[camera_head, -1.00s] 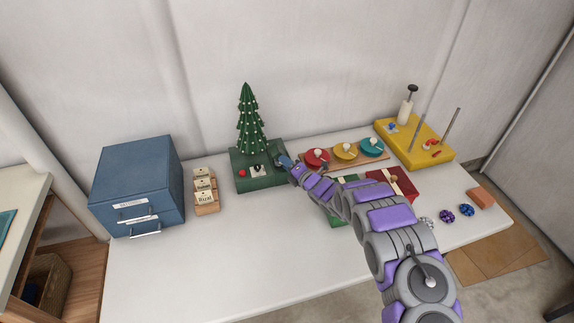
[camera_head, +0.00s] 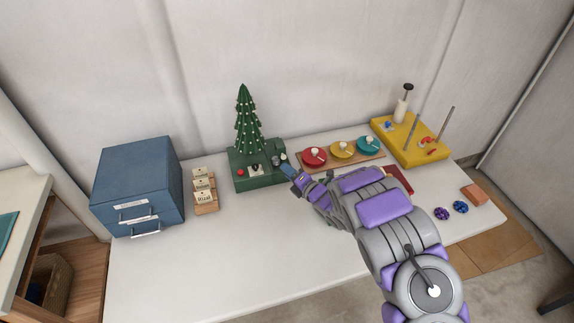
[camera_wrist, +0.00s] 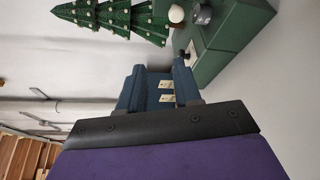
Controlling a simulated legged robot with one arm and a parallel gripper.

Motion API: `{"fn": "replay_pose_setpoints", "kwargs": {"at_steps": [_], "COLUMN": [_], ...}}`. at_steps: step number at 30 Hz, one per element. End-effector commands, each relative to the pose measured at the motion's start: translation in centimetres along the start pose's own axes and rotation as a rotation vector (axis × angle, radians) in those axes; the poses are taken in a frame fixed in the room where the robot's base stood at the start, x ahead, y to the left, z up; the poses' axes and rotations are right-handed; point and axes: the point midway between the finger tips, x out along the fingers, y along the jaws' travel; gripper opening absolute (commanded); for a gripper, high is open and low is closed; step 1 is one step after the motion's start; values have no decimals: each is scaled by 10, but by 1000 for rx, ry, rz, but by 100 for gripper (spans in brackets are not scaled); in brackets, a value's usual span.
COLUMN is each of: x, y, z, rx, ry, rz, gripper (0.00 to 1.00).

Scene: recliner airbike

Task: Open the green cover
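A green box base (camera_head: 258,181) with a decorated tree (camera_head: 249,125) on it stands at the back of the white table. A grey knob (camera_head: 276,160) and a pale round knob sit near its right end; they also show on the green base in the wrist view (camera_wrist: 228,30). A teal round cover (camera_head: 368,144) with a pale knob lies on a wooden board. I cannot tell which green part is the named cover. My gripper (camera_head: 287,170) is at the right end of the green base.
Red (camera_head: 314,156) and yellow (camera_head: 343,149) covers share the wooden board. A red box (camera_head: 399,179) is partly behind my arm. A blue drawer cabinet (camera_head: 138,185) and small tagged boxes (camera_head: 205,192) stand left. A yellow block (camera_head: 412,142) carries upright rods. The table's front left is clear.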

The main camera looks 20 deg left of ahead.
Motion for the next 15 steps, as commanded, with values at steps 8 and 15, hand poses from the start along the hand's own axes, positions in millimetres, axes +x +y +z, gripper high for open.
{"fn": "replay_pose_setpoints", "kwargs": {"at_steps": [8, 15], "x": [-35, -58], "y": [5, 7], "z": [-18, -30], "rx": [-3, 0], "ry": [2, 3], "rz": [-5, -3], "gripper": [33, 33]}}
